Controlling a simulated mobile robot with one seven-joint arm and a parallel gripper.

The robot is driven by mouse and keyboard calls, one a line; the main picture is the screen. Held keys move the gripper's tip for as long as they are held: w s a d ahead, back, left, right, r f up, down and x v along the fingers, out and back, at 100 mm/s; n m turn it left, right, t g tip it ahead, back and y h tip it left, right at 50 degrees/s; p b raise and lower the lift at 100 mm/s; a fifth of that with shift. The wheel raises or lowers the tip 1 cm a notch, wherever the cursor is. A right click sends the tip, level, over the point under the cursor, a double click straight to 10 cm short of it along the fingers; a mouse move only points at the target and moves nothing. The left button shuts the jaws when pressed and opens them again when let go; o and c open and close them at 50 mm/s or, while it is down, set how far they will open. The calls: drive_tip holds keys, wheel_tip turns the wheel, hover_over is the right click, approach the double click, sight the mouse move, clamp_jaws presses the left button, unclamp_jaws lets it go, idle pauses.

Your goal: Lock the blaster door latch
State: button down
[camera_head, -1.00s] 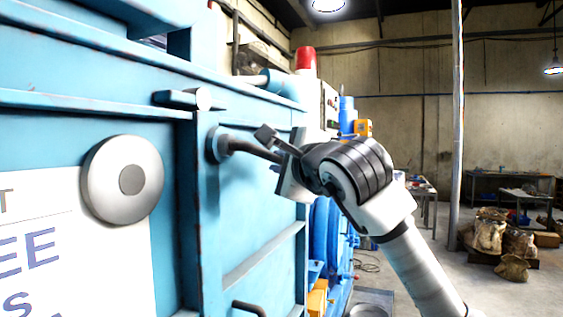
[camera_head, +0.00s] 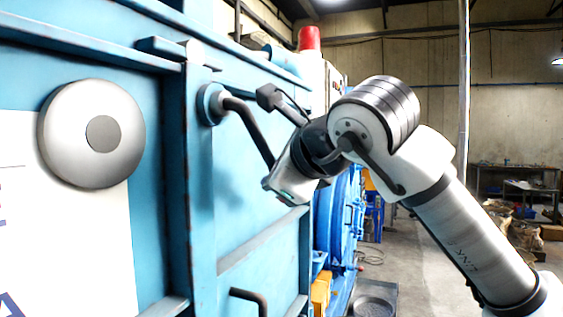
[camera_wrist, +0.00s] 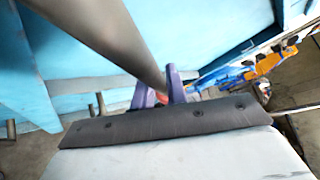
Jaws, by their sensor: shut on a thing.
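The latch is a dark bent handle (camera_head: 250,128) on a round pivot (camera_head: 211,104) on the blue blaster door (camera_head: 240,225). It slopes down and right from the pivot to my gripper (camera_head: 272,190). In the wrist view the handle (camera_wrist: 110,35) runs from the upper left down between the purple fingers of my gripper (camera_wrist: 160,86). The gripper is shut on the handle near its free end. The exact contact at the fingertips is partly hidden by the dark gripper edge.
A round grey knob (camera_head: 103,134) sits on the left panel. A lower door handle (camera_head: 249,298) sticks out below. A red beacon (camera_head: 309,38) stands on top of the machine. Open floor lies to the right, with a vertical pole (camera_head: 463,90) and a table (camera_head: 530,187) beyond.

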drive_tip(key=s+a+f+m+g, duration=0.2)
drive_tip(key=s+g, duration=0.1)
drive_tip(key=s, duration=0.2)
drive_tip(key=s+a+f+m+g+y, duration=0.1)
drive_tip(key=s+a+f+m+g, duration=0.1)
drive_tip(key=s+g, duration=0.2)
drive_tip(key=shift+s+f+m, duration=0.3)
drive_tip(key=shift+s, duration=0.15)
idle(0.3)
drive_tip(key=c, duration=1.4)
unclamp_jaws()
drive_tip(key=shift+s+a, duration=0.1)
drive_tip(key=v, duration=1.3)
drive_tip(key=shift+d+r+b, duration=0.2)
drive_tip(key=shift+d+b, duration=0.25)
